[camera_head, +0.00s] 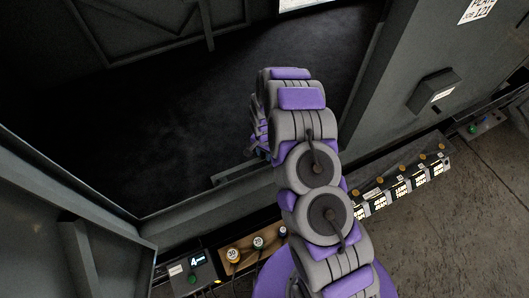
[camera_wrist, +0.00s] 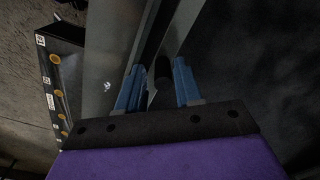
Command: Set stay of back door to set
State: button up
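In the wrist view my gripper (camera_wrist: 158,66) has its two blue fingers spread apart. A dark braced panel (camera_head: 150,32), possibly the back door, stands at the far upper left. No stay can be made out on it.
A grey wall (camera_head: 400,65) with a small box (camera_head: 434,90) stands at right. Several labelled black units (camera_head: 403,190) line the sill. A wooden board with round dials (camera_head: 255,250) and a display box (camera_head: 192,271) are at the near edge. The dark enclosure floor (camera_head: 180,125) looks clear.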

jog(key=shift+a, duration=0.45)
jog(key=c, duration=0.3)
jog(key=shift+c, duration=0.8)
jog(key=shift+d, duration=0.15)
grip_shut()
jog(key=shift+w, duration=0.1)
